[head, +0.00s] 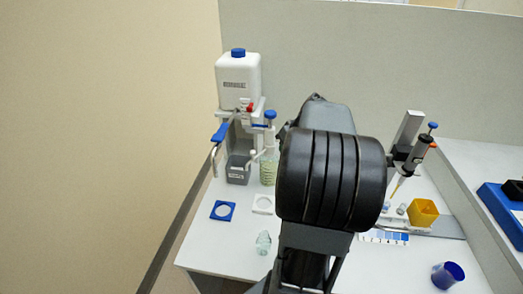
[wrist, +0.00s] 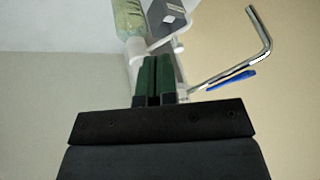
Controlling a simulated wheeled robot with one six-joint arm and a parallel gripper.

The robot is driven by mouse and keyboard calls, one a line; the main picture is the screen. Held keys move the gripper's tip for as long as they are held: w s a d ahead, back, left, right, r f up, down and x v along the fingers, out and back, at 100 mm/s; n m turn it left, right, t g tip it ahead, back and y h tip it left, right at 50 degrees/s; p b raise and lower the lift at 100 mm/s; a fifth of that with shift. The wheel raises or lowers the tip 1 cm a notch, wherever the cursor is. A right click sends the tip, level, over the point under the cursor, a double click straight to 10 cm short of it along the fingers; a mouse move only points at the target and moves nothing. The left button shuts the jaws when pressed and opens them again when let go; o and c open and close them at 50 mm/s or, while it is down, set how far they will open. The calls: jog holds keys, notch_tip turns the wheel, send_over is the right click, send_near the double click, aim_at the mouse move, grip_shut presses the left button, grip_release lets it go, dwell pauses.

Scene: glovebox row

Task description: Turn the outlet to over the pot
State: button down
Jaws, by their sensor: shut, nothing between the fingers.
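The outlet (head: 214,160) is a bent metal pipe below a white canister (head: 238,82) at the back. Its down-turned end hangs left of the grey box-shaped vessel (head: 237,169), which I take for the pot, and does not appear over it. A blue lever (head: 220,132) sits by the pipe. In the wrist view the outlet (wrist: 267,42) is at upper right, the blue lever (wrist: 232,82) below it, and the grey vessel (wrist: 168,18) at the top. My gripper (wrist: 154,60) is shut and empty, its green fingers together near the stand. My arm hides it in the head view.
A green-tinted bottle (head: 269,168) stands right of the grey vessel. A blue ring plate (head: 222,211), a white ring plate (head: 263,204) and a small clear glass piece (head: 263,242) lie in front. A yellow box (head: 423,212) and blue cup (head: 447,275) are at right.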

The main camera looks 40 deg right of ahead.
jog(key=w+d+m+t+h, duration=0.1)
jog(key=w+m+t, duration=0.1)
jog(key=m, duration=0.3)
jog(key=m+p, duration=0.1)
jog(key=m, duration=0.1)
send_near(256, 157)
notch_tip(256, 157, down, 3)
jog(key=d, duration=0.2)
jog(key=shift+w+a+f+p, duration=0.1)
jog(key=shift+w+a+p, duration=0.3)
jog(key=shift+w+a, duration=0.25)
jog(key=shift+w+a+f+p, duration=0.15)
jog(key=shift+w+a+p, duration=0.3)
jog(key=shift+w, duration=0.3)
jog(key=shift+h, duration=0.3)
